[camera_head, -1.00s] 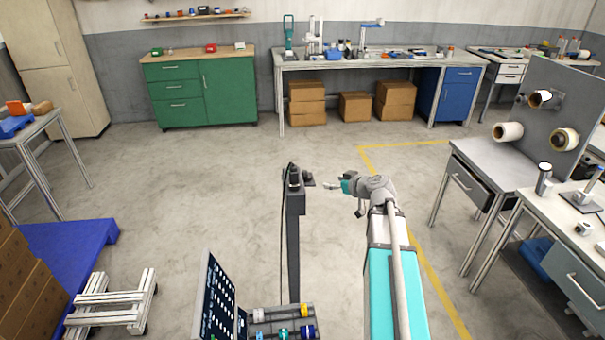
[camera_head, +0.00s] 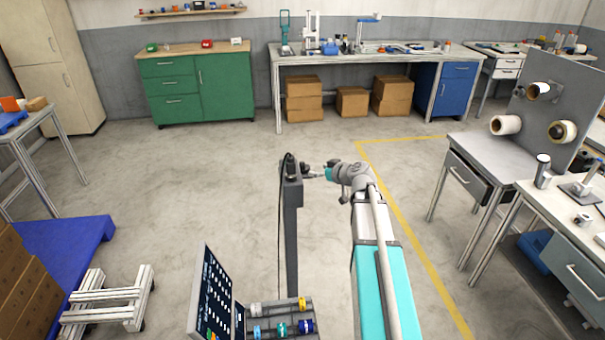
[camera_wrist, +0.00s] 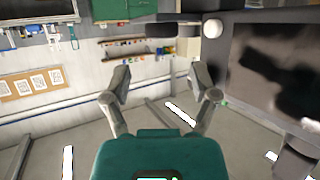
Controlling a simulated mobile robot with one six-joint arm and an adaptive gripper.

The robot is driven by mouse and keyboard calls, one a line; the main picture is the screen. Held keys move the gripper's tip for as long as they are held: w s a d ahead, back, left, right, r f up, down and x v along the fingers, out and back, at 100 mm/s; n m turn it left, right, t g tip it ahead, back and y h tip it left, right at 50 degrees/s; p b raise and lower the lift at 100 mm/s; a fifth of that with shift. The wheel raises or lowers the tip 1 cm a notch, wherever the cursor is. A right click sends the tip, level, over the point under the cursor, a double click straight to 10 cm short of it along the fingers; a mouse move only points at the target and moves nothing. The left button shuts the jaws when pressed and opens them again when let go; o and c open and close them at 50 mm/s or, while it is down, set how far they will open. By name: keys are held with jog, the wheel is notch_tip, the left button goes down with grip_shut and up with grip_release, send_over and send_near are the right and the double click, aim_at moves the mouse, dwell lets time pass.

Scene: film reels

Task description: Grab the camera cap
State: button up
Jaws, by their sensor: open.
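I cannot pick out a camera cap for sure in either view. A small pale round object (camera_head: 583,219) lies on the white workbench (camera_head: 545,196) at the right; it is too small to tell whether it is the cap. My gripper (camera_head: 316,173) is at the end of my arm, mid-picture in the head view, over open floor and well left of that bench. In the wrist view my gripper (camera_wrist: 161,82) has its two fingers spread wide, with nothing between them.
A grey table with a panel holding several film reels (camera_head: 507,124) stands at the right. A green cabinet (camera_head: 197,85) and a long workbench (camera_head: 360,60) line the back wall. A blue platform (camera_head: 65,245) is at the left.

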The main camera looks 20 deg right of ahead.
jog(key=shift+x, duration=1.05)
jog(key=shift+w+b, duration=0.1)
jog(key=shift+b, duration=0.2)
jog(key=shift+b+x, duration=0.9)
jog(key=shift+x, duration=1.65)
jog(key=shift+a, duration=0.1)
jog(key=c, duration=0.7)
